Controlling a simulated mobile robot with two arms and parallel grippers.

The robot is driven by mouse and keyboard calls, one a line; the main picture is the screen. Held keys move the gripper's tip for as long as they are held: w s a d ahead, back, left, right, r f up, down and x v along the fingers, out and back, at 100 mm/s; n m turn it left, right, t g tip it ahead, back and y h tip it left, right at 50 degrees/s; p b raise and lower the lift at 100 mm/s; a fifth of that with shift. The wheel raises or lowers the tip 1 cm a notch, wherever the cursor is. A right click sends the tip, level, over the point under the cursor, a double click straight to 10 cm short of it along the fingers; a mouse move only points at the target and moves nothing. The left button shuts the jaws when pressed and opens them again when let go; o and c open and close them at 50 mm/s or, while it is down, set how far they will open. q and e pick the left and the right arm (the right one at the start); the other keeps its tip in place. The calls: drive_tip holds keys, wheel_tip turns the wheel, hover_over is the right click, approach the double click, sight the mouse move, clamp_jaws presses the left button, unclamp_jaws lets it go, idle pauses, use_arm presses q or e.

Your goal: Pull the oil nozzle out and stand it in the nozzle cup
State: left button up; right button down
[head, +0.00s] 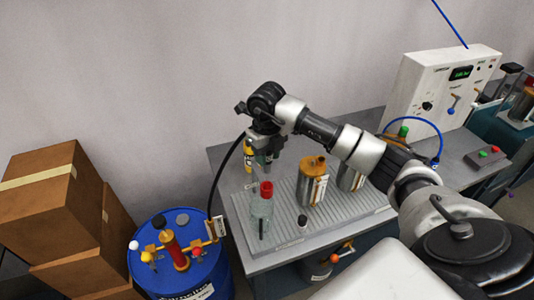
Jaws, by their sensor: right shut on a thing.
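My right gripper (264,158) points down above the back left of the grey ribbed tray (283,220). It is shut at the end of a black hose (219,178), which rises from the blue drum pump. The oil nozzle there is mostly hidden by the jaws. A clear cylinder with a red top (266,189) stands below and in front of the gripper, apart from it. A small brown holder with a white label (218,227) sits at the drum's right edge; I cannot tell whether it is the nozzle cup. My left gripper is out of view.
The blue drum (205,277) carries a red and brass pump (175,251). Two metal cans, one with an orange top (313,167), and a small dark-capped jar (302,221) stand on the tray. A yellow container (248,154) is close behind the gripper. Cardboard boxes (45,210) stack left.

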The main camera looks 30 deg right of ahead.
sight(267, 168)
drive_tip(key=shift+f+b, duration=1.7)
drive_tip(key=shift+f, duration=0.8)
drive_tip(key=shift+f+b, duration=2.1)
drive_tip(key=shift+f, duration=0.25)
drive_tip(key=c, duration=0.7)
unclamp_jaws()
drive_tip(key=shift+r, duration=0.1)
wheel_tip(267, 168, up, 11)
drive_tip(key=shift+f+b, duration=0.1)
drive_tip(key=shift+b, duration=1)
drive_tip(key=shift+a+f, duration=0.1)
